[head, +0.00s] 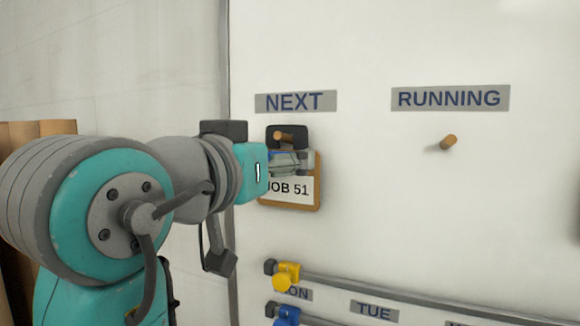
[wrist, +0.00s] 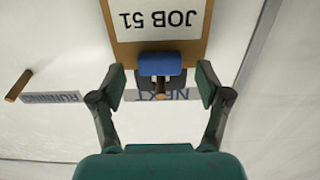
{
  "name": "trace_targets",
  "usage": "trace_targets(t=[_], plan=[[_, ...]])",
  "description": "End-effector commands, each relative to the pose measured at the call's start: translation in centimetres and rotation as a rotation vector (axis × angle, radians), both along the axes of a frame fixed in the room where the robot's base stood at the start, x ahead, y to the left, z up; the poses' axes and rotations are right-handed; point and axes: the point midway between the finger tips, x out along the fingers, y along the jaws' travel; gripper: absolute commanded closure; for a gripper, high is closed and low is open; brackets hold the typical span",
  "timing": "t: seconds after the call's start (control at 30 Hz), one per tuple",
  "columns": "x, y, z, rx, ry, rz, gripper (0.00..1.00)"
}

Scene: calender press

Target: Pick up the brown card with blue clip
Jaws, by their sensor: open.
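The brown card (head: 308,202) with the white "JOB 51" label hangs on the white board below the NEXT sign, from a wooden peg (head: 283,138). The card also shows upside down at the top of the wrist view (wrist: 160,48). Its blue clip (wrist: 160,64) lies at the card's edge, with a dark plate (wrist: 145,80) and the peg beside it. My gripper (wrist: 161,84) is open, with one finger on each side of the clip and a gap on both sides. In the head view, my gripper (head: 290,163) covers the clip and part of the card.
The NEXT sign (head: 295,101) is above the card. The RUNNING sign (head: 450,98) and an empty peg (head: 448,142) are to the right. Below, a rail (head: 400,296) carries a yellow piece (head: 286,275); a blue piece (head: 287,315) is under it. The board between is clear.

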Motion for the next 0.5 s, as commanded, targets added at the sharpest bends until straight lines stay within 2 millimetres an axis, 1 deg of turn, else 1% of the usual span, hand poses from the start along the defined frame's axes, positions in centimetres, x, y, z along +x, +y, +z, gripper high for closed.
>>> trace_targets(t=[0.1, 0.33, 0.37, 0.4, 0.47, 0.5], plan=[[0.71, -0.30, -0.01, -0.001, 0.000, -0.001, 0.24], [0.77, -0.28, 0.00, -0.001, 0.000, 0.000, 0.24], [0.77, -0.28, 0.00, -0.001, 0.000, 0.000, 0.31], [0.76, -0.28, 0.00, -0.001, 0.000, 0.000, 0.41], [0.76, -0.28, 0.00, -0.001, 0.000, 0.000, 0.56], [0.76, -0.28, 0.00, -0.001, 0.000, 0.000, 0.66]])
